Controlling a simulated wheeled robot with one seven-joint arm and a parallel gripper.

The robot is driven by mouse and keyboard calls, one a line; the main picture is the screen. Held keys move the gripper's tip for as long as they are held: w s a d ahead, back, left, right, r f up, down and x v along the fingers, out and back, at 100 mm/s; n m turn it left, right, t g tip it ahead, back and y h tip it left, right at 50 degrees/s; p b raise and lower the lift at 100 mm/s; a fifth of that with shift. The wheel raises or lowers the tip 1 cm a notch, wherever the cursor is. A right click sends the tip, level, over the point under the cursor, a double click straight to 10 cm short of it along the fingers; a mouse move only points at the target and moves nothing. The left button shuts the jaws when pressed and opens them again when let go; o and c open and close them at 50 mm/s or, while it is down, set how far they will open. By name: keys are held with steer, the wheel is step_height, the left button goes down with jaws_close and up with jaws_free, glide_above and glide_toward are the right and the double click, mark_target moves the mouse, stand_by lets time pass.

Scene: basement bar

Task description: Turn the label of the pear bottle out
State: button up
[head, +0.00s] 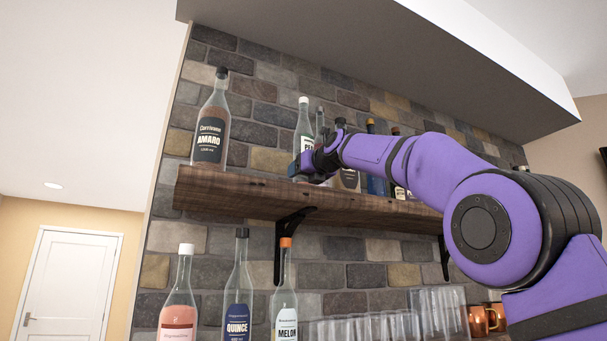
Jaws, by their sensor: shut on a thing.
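The pear bottle (303,123) stands upright on the upper wooden shelf (230,190). It is clear glass with a white cap. A pale label with dark letters, of which the start seems to read "PE", shows partly toward me and to the right. My gripper (303,166) is at the lower part of the bottle and is shut on it. My gripper and wrist hide the bottle's lower body, and the fingertips are hard to make out.
An amaro bottle (212,120) stands to the left on the same shelf. Several bottles, one blue (376,185), stand close on the right, partly behind my arm. Below are quince (237,300) and melon (285,305) bottles, clear glasses (437,310) and copper mugs (480,320).

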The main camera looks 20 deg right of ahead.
steer(key=o, duration=0.8)
steer(key=shift+c, duration=0.2)
steer(key=shift+d+y, duration=0.1)
steer(key=shift+y, duration=0.2)
steer(key=shift+n+g+y, duration=0.5)
steer(key=shift+n+y, duration=0.3)
steer(key=shift+y, duration=0.1)
steer(key=shift+n+g+y, duration=0.6)
steer(key=shift+n+y, duration=0.2)
steer(key=shift+y, duration=0.3)
